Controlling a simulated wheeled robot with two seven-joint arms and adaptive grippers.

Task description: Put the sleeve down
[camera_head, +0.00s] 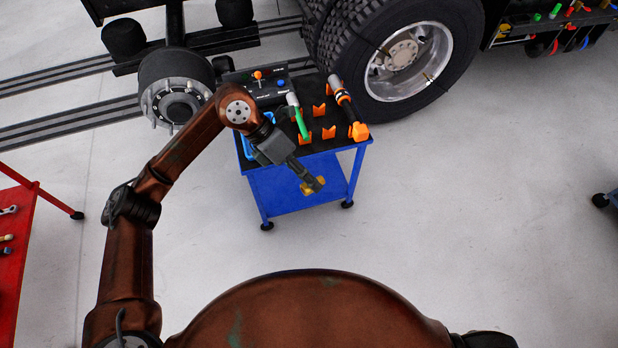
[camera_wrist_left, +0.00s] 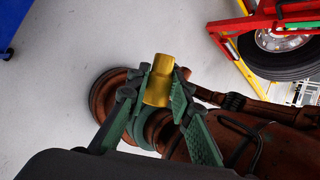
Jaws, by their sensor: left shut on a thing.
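The sleeve, a small yellow-gold cylinder (camera_wrist_left: 159,78), is between the green-grey fingers of my left gripper (camera_wrist_left: 155,95) in the left wrist view. In the head view the left gripper (camera_head: 311,185) is shut on the sleeve, which shows as a small yellow patch (camera_head: 306,188) partly hidden by the fingers. The gripper is in front of the blue cart (camera_head: 262,184), on the near side of its black top. My right gripper is not seen.
The cart's black top has several orange holders (camera_head: 328,132), a green-handled tool (camera_head: 301,124), an orange-and-black tool (camera_head: 343,99) and a control box (camera_head: 257,85). A truck wheel (camera_head: 398,55) and a bare hub (camera_head: 176,104) stand behind. A red table (camera_head: 14,240) is at left.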

